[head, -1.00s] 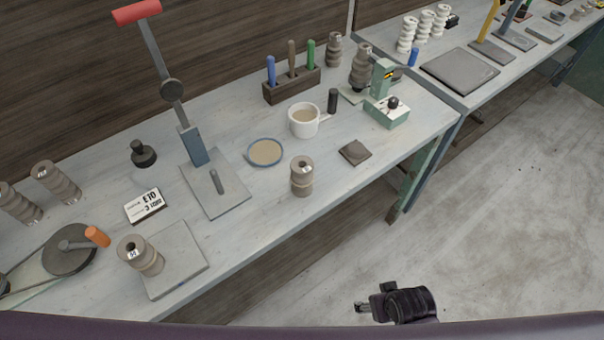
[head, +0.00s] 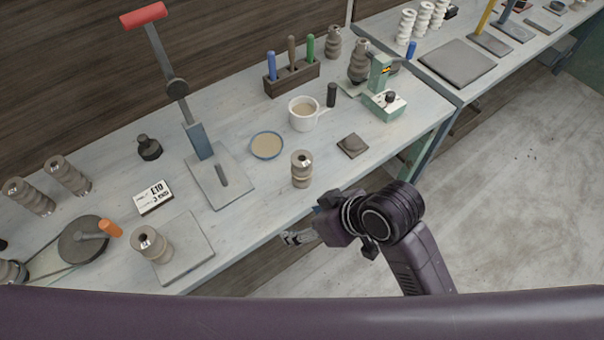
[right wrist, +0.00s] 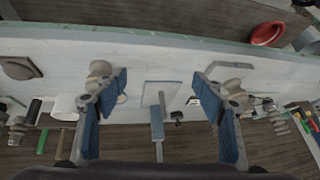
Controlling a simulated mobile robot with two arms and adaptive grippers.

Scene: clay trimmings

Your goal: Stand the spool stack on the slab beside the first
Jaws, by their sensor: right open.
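A grey-brown spool stack (head: 301,169) stands upright on the bench near its front edge, right of the lever press. Another similar stack (head: 150,244) stands on the left part of a grey square slab (head: 195,249) at the front left; the slab's right part is bare. My right gripper (head: 305,226) is open and empty, in front of the bench edge and below the lone stack in the head view. In the right wrist view, the lone stack (right wrist: 101,72) shows partly behind the left finger and the slab's stack (right wrist: 229,88) beside the right finger. My left gripper is not in view.
The lever press (head: 219,184), a card (head: 154,197) and a wheel with an orange handle (head: 82,241) surround the slab. A round dish (head: 266,146), a mug (head: 303,113) and a small dark tile (head: 352,146) lie around the lone stack. More stacks (head: 68,175) stand at the left.

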